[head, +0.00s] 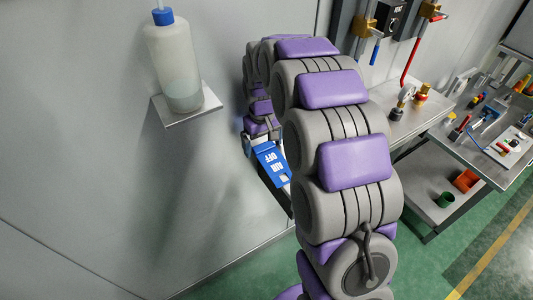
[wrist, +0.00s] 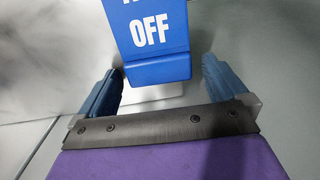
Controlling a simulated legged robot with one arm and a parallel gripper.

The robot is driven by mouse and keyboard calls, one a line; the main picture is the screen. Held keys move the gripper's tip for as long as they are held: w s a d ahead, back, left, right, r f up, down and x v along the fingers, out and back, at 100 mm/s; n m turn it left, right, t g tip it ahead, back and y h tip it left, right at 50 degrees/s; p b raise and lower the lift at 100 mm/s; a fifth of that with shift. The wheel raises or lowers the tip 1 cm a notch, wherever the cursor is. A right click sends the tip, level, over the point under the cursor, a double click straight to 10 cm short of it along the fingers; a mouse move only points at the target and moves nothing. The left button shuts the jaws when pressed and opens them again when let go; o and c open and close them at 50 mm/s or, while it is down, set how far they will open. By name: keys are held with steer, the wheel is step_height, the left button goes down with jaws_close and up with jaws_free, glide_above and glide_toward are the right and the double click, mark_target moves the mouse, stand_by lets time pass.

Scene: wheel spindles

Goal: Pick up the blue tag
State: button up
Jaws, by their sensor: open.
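The blue tag (head: 272,165) is a flat blue piece with white lettering, in the middle of the head view close to the wall. In the wrist view the blue tag (wrist: 150,45) shows the word OFF and a thick lower edge at the top centre. My gripper (wrist: 159,72) is open, with one blue finger to the left of the tag and one to the right. Clear gaps show between the tag and both fingers. In the head view my arm hides most of the gripper. The upper part of the tag is cut off in the wrist view.
A bottle with a blue cap (head: 174,60) stands on a small wall shelf (head: 190,108) at the left. A workbench (head: 405,122) with fittings and a table (head: 482,160) with tools stand at the right. The grey wall (head: 70,130) is close behind the tag.

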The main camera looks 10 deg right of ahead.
steer(key=shift+c, duration=0.3)
steer(key=c, duration=1.1)
